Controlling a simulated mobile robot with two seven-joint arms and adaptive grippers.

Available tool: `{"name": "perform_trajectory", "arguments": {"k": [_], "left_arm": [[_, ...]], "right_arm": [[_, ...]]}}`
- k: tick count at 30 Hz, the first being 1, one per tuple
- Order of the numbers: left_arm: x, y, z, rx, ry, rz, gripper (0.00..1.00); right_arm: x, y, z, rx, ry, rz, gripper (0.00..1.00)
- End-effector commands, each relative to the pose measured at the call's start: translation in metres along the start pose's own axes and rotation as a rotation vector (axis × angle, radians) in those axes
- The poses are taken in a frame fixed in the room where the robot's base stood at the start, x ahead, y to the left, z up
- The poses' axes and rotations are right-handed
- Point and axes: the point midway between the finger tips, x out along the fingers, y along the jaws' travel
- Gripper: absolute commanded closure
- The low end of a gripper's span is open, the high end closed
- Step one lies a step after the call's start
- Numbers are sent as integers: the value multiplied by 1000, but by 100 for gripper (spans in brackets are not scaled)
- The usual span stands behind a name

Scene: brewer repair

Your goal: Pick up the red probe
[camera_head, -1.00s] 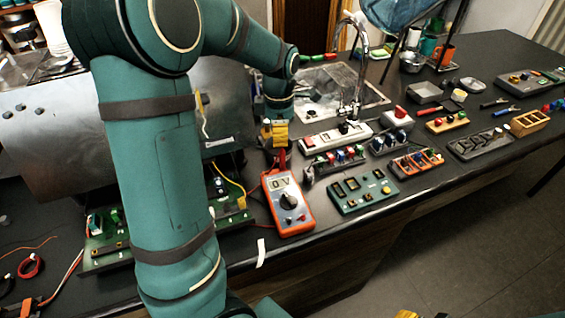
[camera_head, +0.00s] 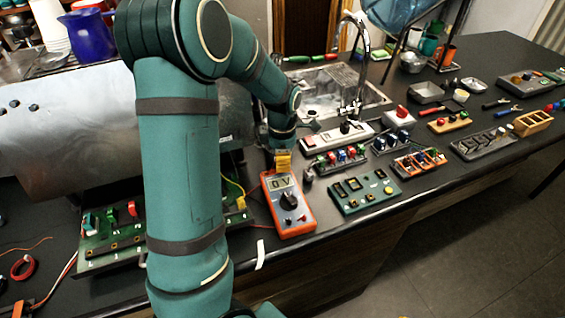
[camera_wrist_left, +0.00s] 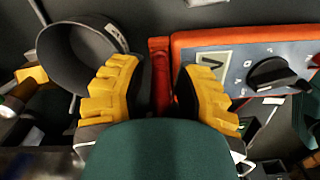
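The red probe (camera_wrist_left: 159,62) stands between my left gripper's (camera_wrist_left: 158,72) yellow fingers in the left wrist view, beside the orange multimeter (camera_wrist_left: 235,45). The fingers are apart, one on each side of it, with dark gaps showing; its lower part is hidden. In the head view, my left gripper (camera_head: 282,162) is down at the far end of the multimeter (camera_head: 289,222), whose display reads 0 V. The gripper hides the probe there. My right gripper is in neither current view.
A green switch panel (camera_head: 362,205) and a red-button strip (camera_head: 330,161) lie right of the multimeter. A green circuit board (camera_head: 110,255) lies to its left, partly behind my arm. The bench's front edge is near.

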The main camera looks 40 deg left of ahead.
Motion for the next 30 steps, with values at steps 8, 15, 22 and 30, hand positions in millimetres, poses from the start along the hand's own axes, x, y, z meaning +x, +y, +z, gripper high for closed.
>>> {"name": "perform_trajectory", "arguments": {"k": [8,15,22,30], "left_arm": [[0,0,0,0,0,0,100],[-1,0,0,0,0,0,100],[-26,0,1,1,-2,3,100],[-78,0,1,1,-3,3,100]], "right_arm": [[0,0,0,0,0,0,53],[0,0,0,0,1,0,53],[-6,-2,-2,2,5,1,53],[-15,-6,-7,5,14,2,53]]}}
